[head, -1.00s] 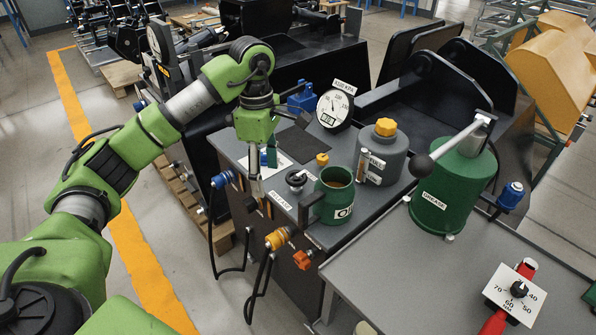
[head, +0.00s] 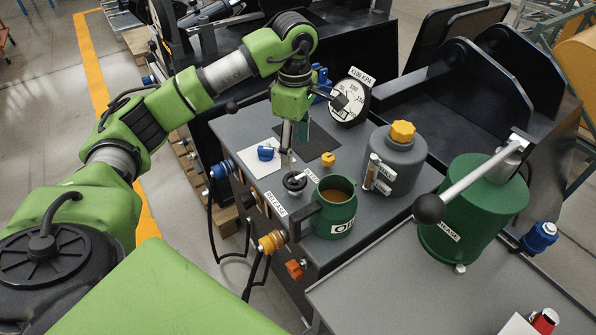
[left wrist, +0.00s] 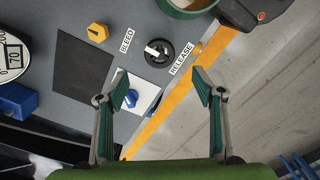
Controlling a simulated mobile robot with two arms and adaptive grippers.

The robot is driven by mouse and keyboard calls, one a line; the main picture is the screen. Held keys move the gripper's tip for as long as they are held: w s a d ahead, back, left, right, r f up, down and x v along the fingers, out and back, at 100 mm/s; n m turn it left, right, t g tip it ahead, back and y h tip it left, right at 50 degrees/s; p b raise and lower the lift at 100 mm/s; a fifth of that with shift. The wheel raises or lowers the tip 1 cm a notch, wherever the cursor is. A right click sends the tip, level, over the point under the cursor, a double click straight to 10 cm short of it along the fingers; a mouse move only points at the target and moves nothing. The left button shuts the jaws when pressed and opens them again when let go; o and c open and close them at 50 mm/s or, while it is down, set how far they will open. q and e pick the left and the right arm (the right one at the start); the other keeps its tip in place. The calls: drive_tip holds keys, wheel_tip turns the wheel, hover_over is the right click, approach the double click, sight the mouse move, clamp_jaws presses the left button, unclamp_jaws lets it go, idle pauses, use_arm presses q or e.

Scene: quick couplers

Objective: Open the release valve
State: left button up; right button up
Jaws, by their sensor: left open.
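The release valve is a round black knob with a pale bar handle (head: 295,183), set in the grey bench top beside a white "RELEASE" label (head: 275,204). In the left wrist view the black knob (left wrist: 157,52) lies just beyond my fingertips, between the "RELEASE" and "BLEED" labels. A yellow bleed knob (head: 328,159) sits past the "BLEED" label. My left gripper (head: 287,158) points down over the bench top, just behind the black knob. In the left wrist view its green-padded fingers (left wrist: 160,80) are wide apart with nothing between them. My right gripper is not in view.
A green oil mug (head: 334,218) stands close right of the valve. A blue knob (head: 266,153) on a white sheet lies just left of my gripper. A pressure gauge (head: 350,98), grey bottle (head: 394,165) and green grease drum (head: 480,200) stand farther right and back.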

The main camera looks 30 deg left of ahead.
sight(296, 179)
use_arm(q)
wheel_tip(296, 179, down, 10)
drive_tip(key=shift+w+f+p, duration=0.1)
drive_tip(key=shift+f+p, duration=0.1)
drive_tip(key=shift+p, duration=0.5)
drive_tip(key=c, duration=1.1)
